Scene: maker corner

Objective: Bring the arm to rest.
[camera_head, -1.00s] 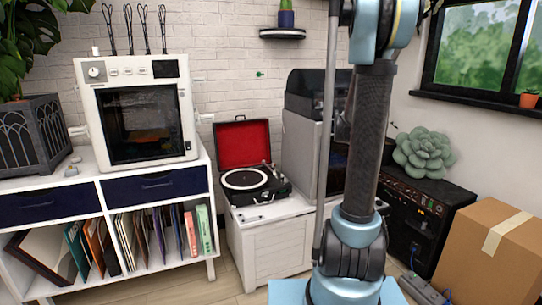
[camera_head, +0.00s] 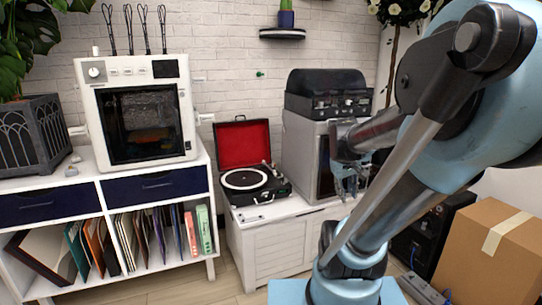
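My arm, light blue and grey, rises from its base at the lower middle right and fills the right side of the head view. Its upper part is bent forward. My gripper (camera_head: 350,186) hangs at the far end, in front of the grey and black machine. Its fingers are small in the view and appear parted with nothing between them. The arm hides most of the amplifier and the window on the right.
A grey and black machine (camera_head: 308,140) stands behind my gripper on the white chest (camera_head: 270,251). An open record player (camera_head: 246,182) is left of it. A white printer (camera_head: 92,73) stands on the shelf unit (camera_head: 107,228). A cardboard box (camera_head: 490,265) is at right.

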